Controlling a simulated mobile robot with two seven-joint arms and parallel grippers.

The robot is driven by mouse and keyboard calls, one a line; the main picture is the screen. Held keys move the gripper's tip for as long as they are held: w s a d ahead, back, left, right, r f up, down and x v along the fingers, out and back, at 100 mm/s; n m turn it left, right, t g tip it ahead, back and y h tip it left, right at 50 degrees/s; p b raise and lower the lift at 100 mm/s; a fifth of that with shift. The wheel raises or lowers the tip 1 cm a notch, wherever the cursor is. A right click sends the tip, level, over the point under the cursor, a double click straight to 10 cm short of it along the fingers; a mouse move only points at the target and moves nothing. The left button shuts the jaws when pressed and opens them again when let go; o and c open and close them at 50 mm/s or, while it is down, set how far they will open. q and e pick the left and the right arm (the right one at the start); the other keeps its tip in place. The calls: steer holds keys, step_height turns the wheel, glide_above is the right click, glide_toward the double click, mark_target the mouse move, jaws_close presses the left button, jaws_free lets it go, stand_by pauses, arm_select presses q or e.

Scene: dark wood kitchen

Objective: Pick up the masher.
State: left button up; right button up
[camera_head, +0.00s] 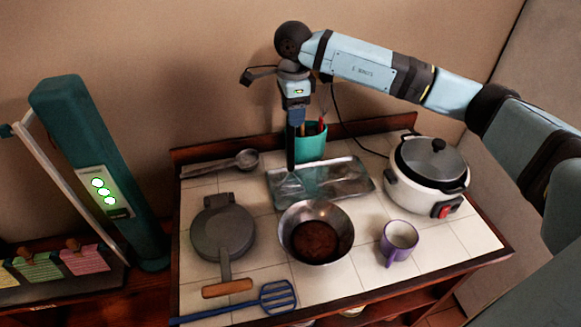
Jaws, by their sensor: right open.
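The masher (291,152) appears to be the upright tool with a narrow dark handle and a flared, thin metal lower end. It stands in the shiny metal tray (357,184), near its left end. My right gripper (295,122) is open and points down at the top of the handle. The handle top is hidden at the fingers, and I cannot tell whether they touch it. My left gripper is not in view.
Behind the tray stands a teal cup (311,146) with utensils. A rice cooker (428,178) and purple mug (398,242) are right. A bowl (316,232), waffle iron (222,233), ladle (222,167) and blue slotted tool (277,297) surround the tray's front and left.

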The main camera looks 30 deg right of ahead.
steer(key=shift+f, duration=0.6)
steer(key=f, duration=0.1)
steer(key=f+p, duration=0.1)
steer(key=f, duration=0.2)
steer(key=shift+w+d+f+p, duration=0.1)
steer(key=shift+w+f+p, duration=0.1)
steer(key=shift+w+p, duration=0.1)
steer(key=shift+s, duration=0.1)
steer(key=shift+c, duration=0.4)
jaws_close()
